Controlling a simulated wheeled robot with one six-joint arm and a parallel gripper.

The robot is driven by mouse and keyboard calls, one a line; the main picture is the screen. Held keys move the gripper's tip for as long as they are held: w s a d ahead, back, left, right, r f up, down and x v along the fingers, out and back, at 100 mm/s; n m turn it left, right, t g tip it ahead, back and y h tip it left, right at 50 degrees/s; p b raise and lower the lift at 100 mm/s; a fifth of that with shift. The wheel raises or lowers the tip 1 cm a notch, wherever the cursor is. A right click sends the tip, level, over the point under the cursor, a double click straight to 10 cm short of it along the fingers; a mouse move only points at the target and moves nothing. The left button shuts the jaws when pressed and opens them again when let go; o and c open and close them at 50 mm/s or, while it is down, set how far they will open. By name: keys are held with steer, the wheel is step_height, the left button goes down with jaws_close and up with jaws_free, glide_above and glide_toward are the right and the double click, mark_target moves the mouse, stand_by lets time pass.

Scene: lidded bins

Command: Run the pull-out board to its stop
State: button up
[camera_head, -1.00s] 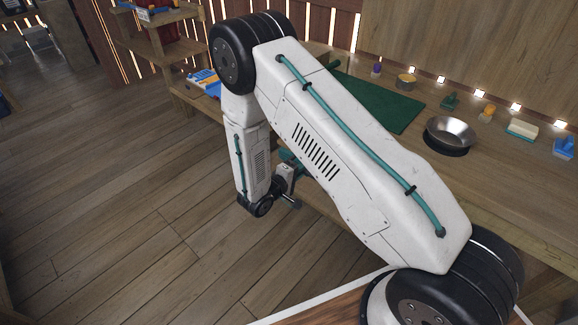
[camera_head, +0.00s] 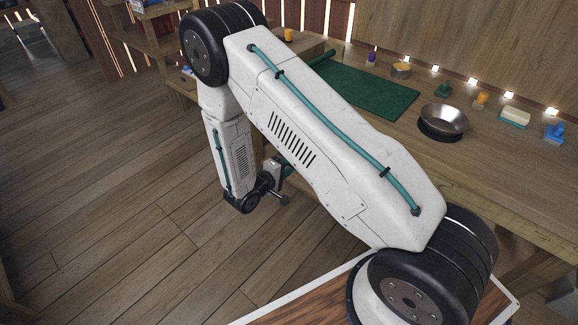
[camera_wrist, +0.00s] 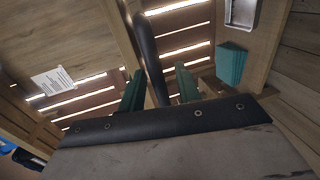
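My gripper (camera_head: 283,183) hangs low at the front side of the workbench (camera_head: 470,185), with my arm reaching across the picture. In the wrist view my gripper (camera_wrist: 160,90) shows two teal fingers spread apart. A dark bar (camera_wrist: 146,50), which looks like a handle, runs between them; a narrow gap shows beside the right finger, and I cannot tell whether the left one touches it. A plain wooden panel (camera_wrist: 60,40) lies left of the bar; I cannot tell whether it is the pull-out board. In the head view my arm hides much of the bench front.
On the bench are a green mat (camera_head: 370,92), a metal bowl (camera_head: 443,120), a yellow tin (camera_head: 401,70), a sponge-like block (camera_head: 515,117) and a blue item (camera_head: 554,133). Shelves (camera_head: 140,45) stand at the back left. The wooden floor (camera_head: 110,190) at left is clear.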

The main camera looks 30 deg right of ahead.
steer(key=v, duration=0.7)
steer(key=shift+a, duration=0.3)
steer(key=shift+s+r, duration=0.1)
steer(key=shift+s, duration=0.05)
